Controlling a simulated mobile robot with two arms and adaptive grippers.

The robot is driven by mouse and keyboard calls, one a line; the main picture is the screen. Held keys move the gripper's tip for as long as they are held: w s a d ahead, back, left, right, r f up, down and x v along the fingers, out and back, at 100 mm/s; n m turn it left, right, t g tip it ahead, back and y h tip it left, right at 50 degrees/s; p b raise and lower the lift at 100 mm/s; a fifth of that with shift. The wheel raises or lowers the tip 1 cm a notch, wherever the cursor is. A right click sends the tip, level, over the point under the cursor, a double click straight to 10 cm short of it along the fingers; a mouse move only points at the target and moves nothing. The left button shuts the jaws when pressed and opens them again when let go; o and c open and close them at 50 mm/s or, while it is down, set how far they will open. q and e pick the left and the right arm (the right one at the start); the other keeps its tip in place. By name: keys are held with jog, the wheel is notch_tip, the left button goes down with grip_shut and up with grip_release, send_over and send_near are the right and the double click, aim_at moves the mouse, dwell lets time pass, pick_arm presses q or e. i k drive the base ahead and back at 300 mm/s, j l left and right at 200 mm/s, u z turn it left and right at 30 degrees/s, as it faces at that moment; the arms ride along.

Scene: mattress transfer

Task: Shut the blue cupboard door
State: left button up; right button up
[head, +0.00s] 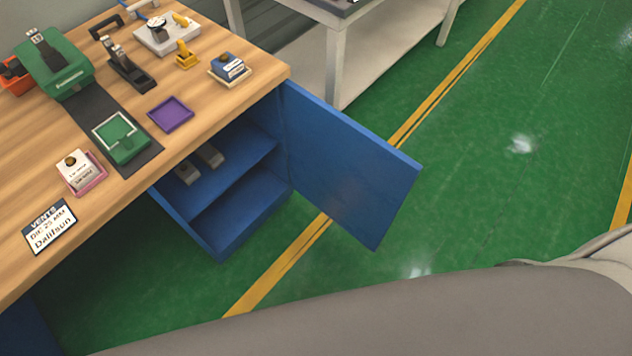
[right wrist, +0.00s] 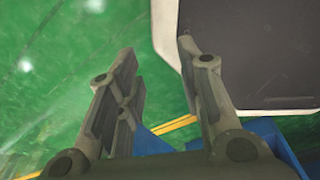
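The blue cupboard door (head: 347,163) stands wide open in the head view, swung out to the right from the cupboard under the wooden workbench. The open blue cupboard (head: 240,205) shows a shelf with a few small grey items on it. In the right wrist view my right gripper (right wrist: 158,65) is open, with nothing between its fingers. Blue surfaces (right wrist: 265,135) show behind and below it there; I cannot tell whether they are the door or the cupboard. My left gripper is not in view.
The wooden workbench (head: 206,121) carries small trays, blocks and tools. A white table (head: 335,65) stands behind the door. Green floor (head: 490,180) with yellow lines is clear to the right. A dark panel with a pale rim (right wrist: 250,50) is near my right gripper.

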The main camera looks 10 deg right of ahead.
aim_at(359, 180)
jog(key=l+u, duration=1.15)
jog(key=l, duration=0.15)
jog(key=k+l+u, duration=0.15)
jog(key=l+u, duration=0.25)
jog(key=k+l, duration=0.15)
jog(key=l, duration=0.2)
jog(key=k+l, duration=0.15)
jog(key=l, duration=0.2)
jog(key=k+l+u, duration=0.1)
jog(key=l, duration=0.25)
jog(key=k+l, duration=0.15)
jog(key=l, duration=0.15)
jog(key=k+l, duration=0.15)
jog(key=l, duration=0.2)
jog(key=k, duration=0.6)
jog(key=i+l+u, duration=0.15)
jog(key=i, duration=0.15)
